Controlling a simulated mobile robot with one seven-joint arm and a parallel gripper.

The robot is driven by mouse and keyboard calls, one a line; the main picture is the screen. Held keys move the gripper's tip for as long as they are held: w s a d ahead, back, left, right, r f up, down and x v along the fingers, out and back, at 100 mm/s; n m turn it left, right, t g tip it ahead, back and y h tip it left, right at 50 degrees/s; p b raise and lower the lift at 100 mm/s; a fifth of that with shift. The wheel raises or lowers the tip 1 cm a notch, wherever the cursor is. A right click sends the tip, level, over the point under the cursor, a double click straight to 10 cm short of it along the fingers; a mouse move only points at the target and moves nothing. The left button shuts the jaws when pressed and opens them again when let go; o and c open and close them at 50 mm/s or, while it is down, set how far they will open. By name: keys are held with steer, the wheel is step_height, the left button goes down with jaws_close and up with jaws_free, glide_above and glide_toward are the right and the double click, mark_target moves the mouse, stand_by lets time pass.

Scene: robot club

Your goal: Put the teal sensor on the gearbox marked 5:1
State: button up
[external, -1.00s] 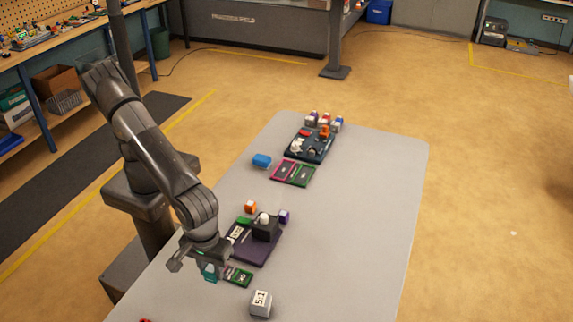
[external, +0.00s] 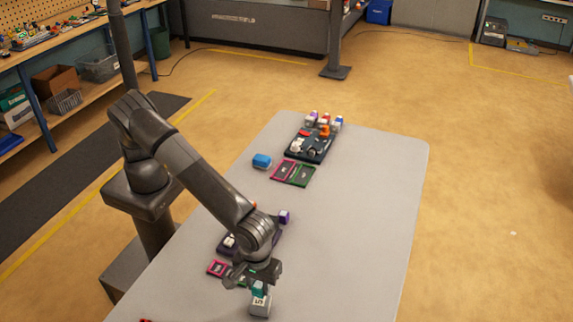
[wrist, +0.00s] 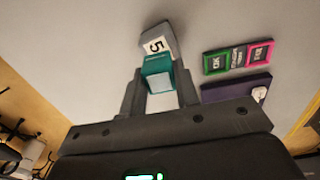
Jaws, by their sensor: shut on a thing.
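The teal sensor (external: 259,288) is between the fingers of my gripper (external: 257,283), which is shut on it. In the wrist view the sensor (wrist: 156,66) shows teal with a white face between my fingertips (wrist: 160,88). The grey gearbox (external: 260,306) with a white label stands near the front of the table. In the wrist view the gearbox (wrist: 162,40) is just beyond the sensor, and only a "5" of its label shows. The sensor is at the gearbox's top; I cannot tell whether they touch.
A dark purple tray (external: 225,246) is partly hidden behind my arm. Pink and green framed cards (external: 217,268) lie beside it. The table's right side is clear.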

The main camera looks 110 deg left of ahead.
steer(key=shift+f, duration=1.2)
steer(key=shift+f, duration=0.15)
steer(key=o, duration=0.9)
steer(key=shift+o, duration=0.2)
